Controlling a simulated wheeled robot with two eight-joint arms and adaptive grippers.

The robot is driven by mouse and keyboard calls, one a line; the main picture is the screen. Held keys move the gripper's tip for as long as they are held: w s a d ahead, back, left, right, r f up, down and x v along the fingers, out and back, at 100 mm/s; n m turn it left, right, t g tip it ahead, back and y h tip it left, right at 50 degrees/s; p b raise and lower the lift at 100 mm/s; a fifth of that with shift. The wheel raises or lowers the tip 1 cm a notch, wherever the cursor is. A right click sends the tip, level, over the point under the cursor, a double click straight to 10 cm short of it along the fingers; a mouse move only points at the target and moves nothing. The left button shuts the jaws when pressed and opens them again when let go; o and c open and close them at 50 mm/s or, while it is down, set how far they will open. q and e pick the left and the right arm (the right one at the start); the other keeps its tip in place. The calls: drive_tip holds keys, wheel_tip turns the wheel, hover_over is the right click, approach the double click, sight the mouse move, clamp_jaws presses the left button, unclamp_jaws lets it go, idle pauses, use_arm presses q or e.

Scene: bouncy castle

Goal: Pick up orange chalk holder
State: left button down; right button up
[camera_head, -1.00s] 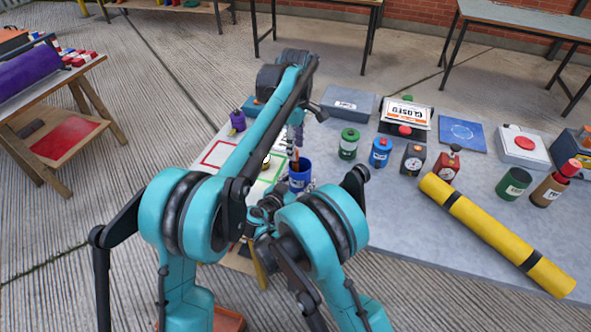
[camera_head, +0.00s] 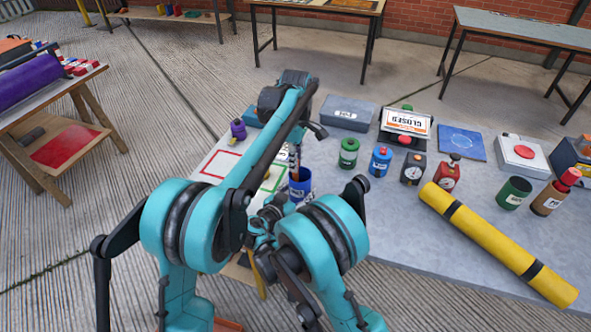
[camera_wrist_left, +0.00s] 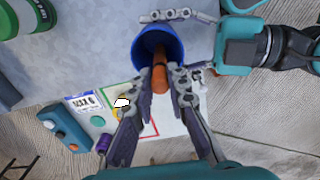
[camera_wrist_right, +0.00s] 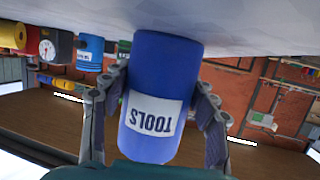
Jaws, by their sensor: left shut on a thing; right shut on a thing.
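The orange chalk holder (camera_wrist_left: 160,70) shows as an orange rod at the mouth of the blue TOOLS cup (camera_wrist_left: 157,42) in the left wrist view. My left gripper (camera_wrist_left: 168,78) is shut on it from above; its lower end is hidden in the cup. In the head view my left gripper (camera_head: 294,158) is above the cup (camera_head: 301,190). My right gripper (camera_wrist_right: 160,95) is shut around the cup's sides (camera_wrist_right: 160,60), its upside-down label facing the right wrist camera. My arms hide much of the right gripper in the head view.
Green (camera_head: 348,152) and blue (camera_head: 380,160) canisters and a dark gauge box (camera_head: 412,168) stand right of the cup. A yellow roll (camera_head: 495,242) lies along the front right. A purple bottle (camera_head: 238,129) stands left. The grey tabletop (camera_head: 395,220) has free room between.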

use_arm(q)
wheel_tip(320, 180, up, 18)
idle(0.4)
use_arm(e)
drive_tip(key=o, duration=1.5)
drive_tip(key=shift+r, duration=0.1)
